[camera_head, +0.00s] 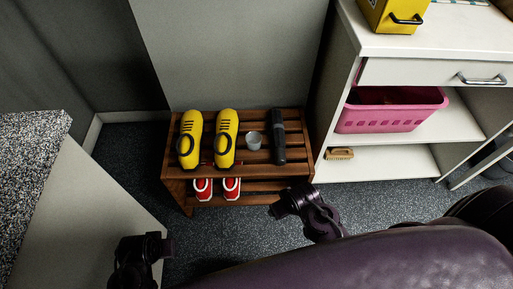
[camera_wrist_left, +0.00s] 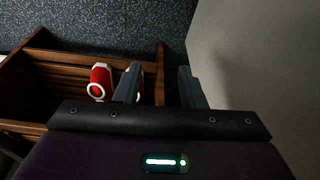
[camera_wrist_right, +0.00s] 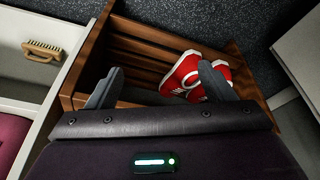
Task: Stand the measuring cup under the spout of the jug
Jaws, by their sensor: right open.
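A small grey cup (camera_head: 253,140), which looks like the measuring cup, stands on the top shelf of the wooden rack (camera_head: 180,183). It is between a yellow shoe and a dark cylinder. I see no clear jug or spout. A yellow container (camera_head: 391,14) with a black handle, cut off by the picture edge, stands on the white cabinet; I cannot tell whether it is the jug. My right gripper (camera_head: 281,205) is open and empty in front of the rack's right end. My left gripper (camera_head: 165,246) is open and empty, low and left in front of the rack.
Yellow shoes (camera_head: 226,138) and a dark cylinder (camera_head: 278,137) flank the cup. Red shoes (camera_head: 232,188) lie on the lower shelf. The white cabinet (camera_head: 445,45) at right holds a pink basket (camera_head: 390,118) and a brush (camera_head: 339,154). A speckled counter (camera_head: 30,150) is at left.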

